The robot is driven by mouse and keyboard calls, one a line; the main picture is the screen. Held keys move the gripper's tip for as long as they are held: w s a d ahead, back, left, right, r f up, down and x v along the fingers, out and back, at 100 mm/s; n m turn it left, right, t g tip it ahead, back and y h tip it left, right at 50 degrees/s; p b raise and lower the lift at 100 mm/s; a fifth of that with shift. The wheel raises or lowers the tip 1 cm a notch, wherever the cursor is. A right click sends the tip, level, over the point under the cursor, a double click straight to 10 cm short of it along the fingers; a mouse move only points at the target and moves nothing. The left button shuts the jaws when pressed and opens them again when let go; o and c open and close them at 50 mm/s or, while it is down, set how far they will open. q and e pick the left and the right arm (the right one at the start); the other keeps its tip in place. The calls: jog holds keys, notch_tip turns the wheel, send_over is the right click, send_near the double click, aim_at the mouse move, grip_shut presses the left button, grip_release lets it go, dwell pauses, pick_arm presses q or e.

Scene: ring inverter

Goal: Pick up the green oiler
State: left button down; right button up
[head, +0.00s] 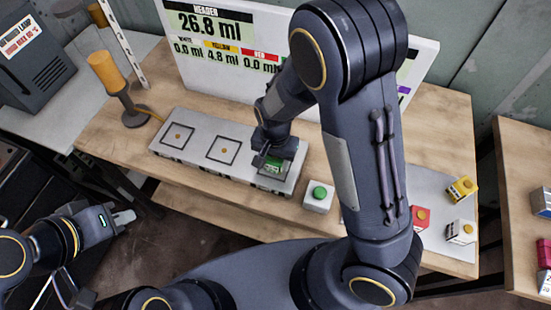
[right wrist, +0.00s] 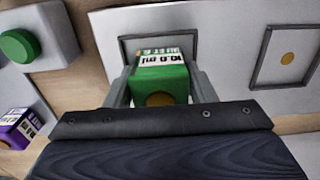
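The green oiler (right wrist: 160,88) has a white label reading 10.0 ml and a brownish round spot on its near face. It is at the rightmost square pad of the long white tray (head: 195,164), which also shows in the right wrist view (right wrist: 225,28). My right gripper (right wrist: 160,84) has one finger on each side of the oiler. Whether the fingers press on it I cannot tell. In the head view my right gripper (head: 272,163) partly covers the oiler (head: 271,166). My left gripper (head: 123,217) is off the table's front left, far from the oiler; its finger gap is unclear.
A green button (head: 319,193) on a white box stands right of the tray. A display board (head: 225,45) is behind, and an orange lamp (head: 107,72) stands at the left. The tray's other two pads are empty.

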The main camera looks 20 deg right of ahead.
jog(key=c, duration=0.6)
jog(key=shift+r, duration=0.1)
